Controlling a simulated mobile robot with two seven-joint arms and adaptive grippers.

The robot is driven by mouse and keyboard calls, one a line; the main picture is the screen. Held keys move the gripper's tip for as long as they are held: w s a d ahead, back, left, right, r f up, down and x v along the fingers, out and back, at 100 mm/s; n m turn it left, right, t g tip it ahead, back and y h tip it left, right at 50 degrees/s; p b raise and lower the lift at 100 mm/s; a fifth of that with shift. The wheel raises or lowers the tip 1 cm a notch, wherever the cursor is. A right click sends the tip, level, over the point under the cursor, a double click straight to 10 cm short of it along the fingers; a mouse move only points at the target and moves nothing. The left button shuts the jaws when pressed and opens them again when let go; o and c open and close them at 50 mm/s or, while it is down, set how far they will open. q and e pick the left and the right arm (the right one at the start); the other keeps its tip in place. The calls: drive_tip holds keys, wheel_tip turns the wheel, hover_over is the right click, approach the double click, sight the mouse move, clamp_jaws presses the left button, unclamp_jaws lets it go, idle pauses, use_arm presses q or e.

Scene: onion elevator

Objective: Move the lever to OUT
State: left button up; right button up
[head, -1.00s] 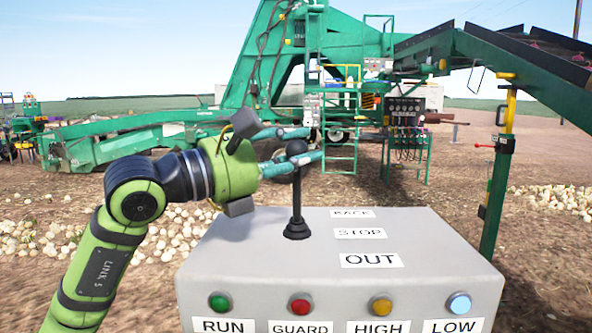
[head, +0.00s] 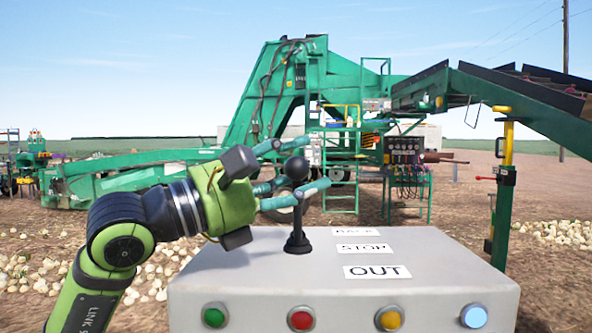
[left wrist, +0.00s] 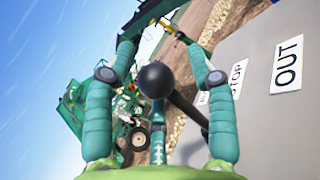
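The black lever (head: 298,240) with a round knob (head: 297,168) rises from a grey control box (head: 235,270). It looks close to upright, beside the labels BACK (partly unreadable), STOP (head: 364,249) and OUT (head: 377,272). My left gripper (head: 302,166) is at the knob, its fingers spread around it. In the left wrist view the knob (left wrist: 166,80) sits between the open fingers, with visible gaps to the side fingers. Whether any finger touches it I cannot tell. The OUT label (left wrist: 287,64) shows there at the right. My right gripper is not in view.
Green, red, yellow and blue buttons line the box's front face. The green elevator machine (head: 270,100) stands behind, with a conveyor (head: 525,95) at the right. Onions lie on the ground on both sides. The box top right of the lever is clear apart from labels.

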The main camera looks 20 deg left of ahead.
use_arm(q)
drive_tip(key=shift+a, duration=0.2)
drive_tip(key=v, duration=1.2)
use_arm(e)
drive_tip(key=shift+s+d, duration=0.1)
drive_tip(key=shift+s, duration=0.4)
use_arm(q)
drive_tip(key=shift+d, duration=0.15)
